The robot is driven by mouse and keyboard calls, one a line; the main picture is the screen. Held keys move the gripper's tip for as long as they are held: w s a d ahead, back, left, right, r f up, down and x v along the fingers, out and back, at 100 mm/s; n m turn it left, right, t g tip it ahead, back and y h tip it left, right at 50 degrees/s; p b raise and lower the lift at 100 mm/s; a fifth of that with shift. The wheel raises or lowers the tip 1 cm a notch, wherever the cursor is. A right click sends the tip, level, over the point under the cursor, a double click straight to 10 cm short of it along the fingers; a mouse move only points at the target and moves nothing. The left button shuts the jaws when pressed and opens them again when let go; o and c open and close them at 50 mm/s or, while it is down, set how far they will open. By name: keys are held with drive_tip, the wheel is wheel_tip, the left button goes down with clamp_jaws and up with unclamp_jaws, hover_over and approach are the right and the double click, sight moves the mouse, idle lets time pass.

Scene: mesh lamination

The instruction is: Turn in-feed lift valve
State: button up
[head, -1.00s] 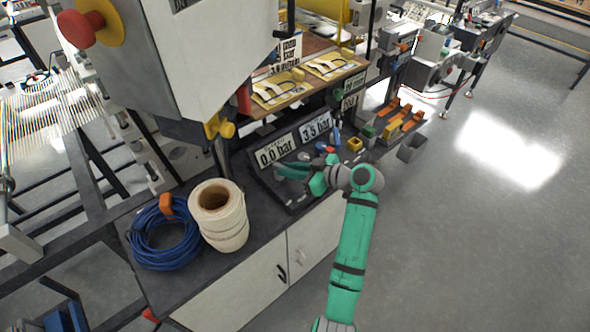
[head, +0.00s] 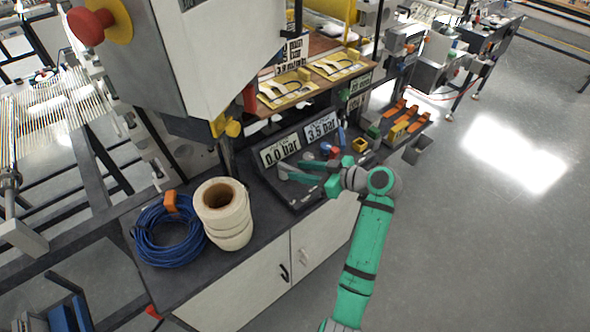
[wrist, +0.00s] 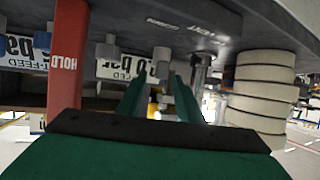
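A dark valve panel carries a 0.0 bar display (head: 280,151) and a 3.5 bar display (head: 321,127). My gripper (head: 292,172) reaches left across the panel, just below the 0.0 bar display. Its two teal fingers are apart. In the wrist view my gripper (wrist: 157,92) shows a gap between the fingers, with a grey-blue valve knob (wrist: 163,62) in line with the gap. I cannot tell whether the fingers touch it. The valve name labels are unreadable here, and the fingers partly hide the knobs in the head view.
A white tape roll (head: 224,214) and a coiled blue cable (head: 165,238) stand left on the bench. A grey machine housing (head: 215,60) overhangs the bench. The floor at right is clear.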

drive_tip(key=v, duration=0.7)
drive_tip(key=shift+d, duration=0.2)
drive_tip(key=shift+s, duration=0.1)
drive_tip(key=shift+c, duration=0.6)
